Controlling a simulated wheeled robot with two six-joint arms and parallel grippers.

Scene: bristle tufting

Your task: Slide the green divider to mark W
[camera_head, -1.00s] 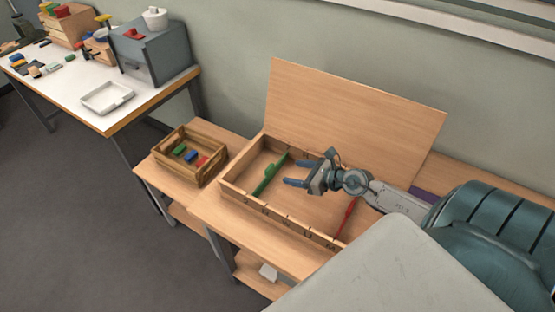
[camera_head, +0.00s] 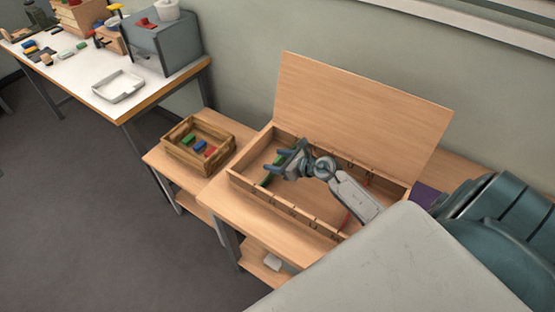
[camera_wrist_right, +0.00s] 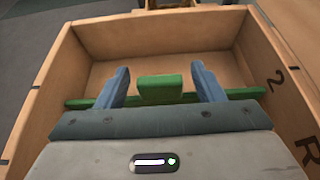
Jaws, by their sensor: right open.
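The green divider (camera_head: 266,181) stands across the left part of the open wooden box (camera_head: 262,193), partly hidden by my right gripper in the head view. In the right wrist view the divider's raised tab (camera_wrist_right: 160,90) stands between the two blue fingers of my right gripper (camera_wrist_right: 160,80). The fingers are open, with a gap on each side of the tab. In the head view my right gripper (camera_head: 287,160) is over the divider. Marks run along the box walls; an R (camera_wrist_right: 307,152) shows in the wrist view. I cannot make out W clearly. My left gripper is out of view.
A red divider (camera_head: 347,219) is farther right in the box, partly behind my right arm. The box's lid (camera_head: 365,105) stands raised behind it. A small crate with coloured blocks (camera_head: 171,157) sits to the left. The box floor between the dividers looks clear.

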